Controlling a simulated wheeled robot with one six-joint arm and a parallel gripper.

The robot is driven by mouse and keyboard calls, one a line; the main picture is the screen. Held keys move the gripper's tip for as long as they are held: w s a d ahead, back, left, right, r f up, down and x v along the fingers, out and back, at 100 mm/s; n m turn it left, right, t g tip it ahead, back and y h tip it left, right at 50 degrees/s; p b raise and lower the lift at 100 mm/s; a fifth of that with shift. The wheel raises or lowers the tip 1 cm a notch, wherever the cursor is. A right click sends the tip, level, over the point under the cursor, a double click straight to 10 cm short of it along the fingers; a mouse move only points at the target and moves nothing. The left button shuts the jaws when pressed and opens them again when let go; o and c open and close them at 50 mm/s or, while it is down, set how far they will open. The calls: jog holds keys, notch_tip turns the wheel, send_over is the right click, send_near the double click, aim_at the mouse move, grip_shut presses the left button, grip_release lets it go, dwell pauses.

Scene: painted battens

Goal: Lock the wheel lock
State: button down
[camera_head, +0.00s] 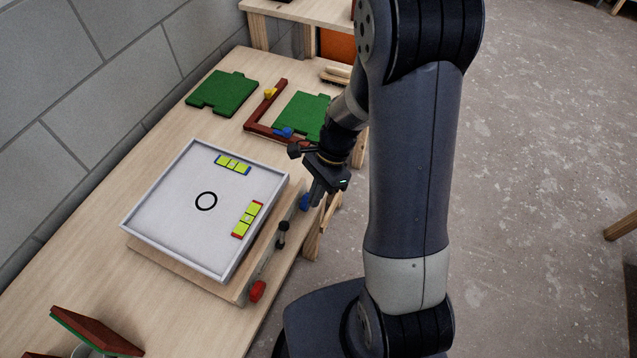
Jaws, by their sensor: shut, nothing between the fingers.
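A white tray (150,225) with a black ring mark and two yellow-green level vials (233,164) (247,220) sits on a wooden board (200,285) on the bench. Along the board's right side are a red wheel (257,291) and a blue wheel (304,202). A small upright black-topped lever (283,230) stands between them; I cannot tell for sure whether it is the wheel lock or how it is set. My gripper (312,203) is shut and empty, pointing down near the blue wheel, beyond the lever. Its tips partly overlap the blue wheel; contact is unclear.
Green panels (222,92) (303,116) and a dark red angled frame (260,130) lie at the back of the bench (160,130). A red-green piece (95,330) leans at the near left. A block wall bounds the left; open floor lies right.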

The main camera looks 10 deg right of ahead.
aim_at(283, 234)
jog(key=a+f, duration=0.1)
jog(key=s+a+f, duration=0.1)
jog(key=a+f, duration=0.1)
jog(key=shift+s+a, duration=0.3)
jog(key=shift+s, duration=0.1)
jog(key=shift+s+a+r, duration=0.1)
jog(key=shift+s+a, duration=0.1)
jog(key=shift+a, duration=0.5)
